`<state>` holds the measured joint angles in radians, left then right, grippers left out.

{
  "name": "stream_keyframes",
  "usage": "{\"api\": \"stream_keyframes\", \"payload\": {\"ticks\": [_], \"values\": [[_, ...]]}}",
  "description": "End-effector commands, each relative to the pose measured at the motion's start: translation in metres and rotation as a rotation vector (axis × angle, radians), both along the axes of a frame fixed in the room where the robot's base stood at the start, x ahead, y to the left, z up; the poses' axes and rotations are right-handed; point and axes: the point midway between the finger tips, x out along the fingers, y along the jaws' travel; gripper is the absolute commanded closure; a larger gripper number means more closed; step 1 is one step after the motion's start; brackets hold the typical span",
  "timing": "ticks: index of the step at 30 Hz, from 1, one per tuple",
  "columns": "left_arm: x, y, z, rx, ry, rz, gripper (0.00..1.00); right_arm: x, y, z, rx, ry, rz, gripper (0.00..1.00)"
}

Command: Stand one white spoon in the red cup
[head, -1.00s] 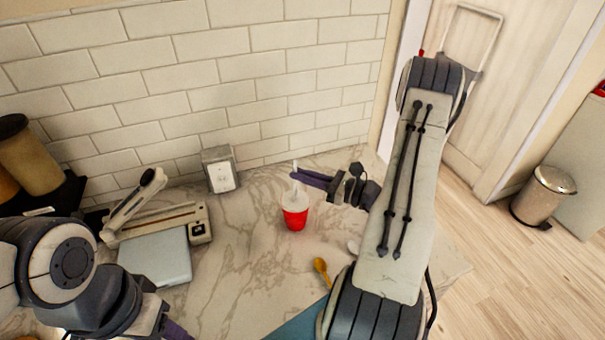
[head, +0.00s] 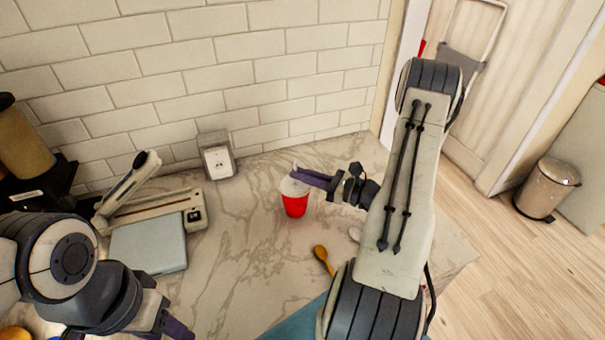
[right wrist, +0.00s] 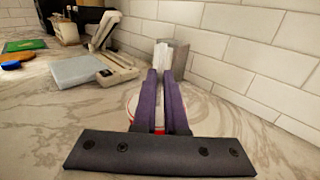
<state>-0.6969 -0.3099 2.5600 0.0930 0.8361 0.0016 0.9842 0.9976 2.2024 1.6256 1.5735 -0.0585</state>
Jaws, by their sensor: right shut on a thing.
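The red cup (head: 296,206) stands upright on the marble counter, with its pale inside showing. My right gripper (head: 300,174) reaches in from the right, its purple fingers at the cup's rim. It is shut on a white spoon (head: 295,167), whose small white end shows above the fingertips. The rest of that spoon is hidden, so I cannot tell how deep it sits in the cup. In the right wrist view the red cup (right wrist: 159,122) shows between and beside the fingers. My left gripper (head: 176,328) is low at left, partly cut off.
A yellow-orange spoon (head: 323,260) lies in front of the cup. A white piece (head: 354,234) lies partly behind my right arm. Counter around the cup is mostly clear.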

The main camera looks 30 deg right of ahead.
Motion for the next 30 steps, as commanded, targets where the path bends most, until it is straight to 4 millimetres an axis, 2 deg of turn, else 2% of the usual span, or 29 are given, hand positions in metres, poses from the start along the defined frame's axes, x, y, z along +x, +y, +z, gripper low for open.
{"api": "stream_keyframes", "payload": {"ticks": [5,6,8,20,23,30], "values": [[0.0,0.0,0.0,0.0,0.0,0.0,0.5,0.0,0.0,0.0,0.0,0.0,0.0,1.0],[0.0,0.0,0.0,0.0,0.0,0.0,0.5,0.0,0.0,0.0,0.0,0.0,0.0,0.79],[0.0,0.0,0.0,0.0,0.0,0.0,0.5,0.0,0.0,0.0,0.0,0.0,0.0,0.56],[0.0,0.0,-0.003,0.0,0.0,0.0,0.5,-0.004,-0.003,-0.001,-0.001,-0.001,-0.002,0.55],[0.0,0.0,-0.009,0.0,0.0,0.0,0.5,-0.016,-0.011,-0.002,-0.001,-0.001,-0.005,0.55],[0.0,0.0,-0.027,0.0,0.0,-0.001,0.5,-0.057,-0.036,-0.003,-0.003,-0.002,-0.007,0.55]]}}
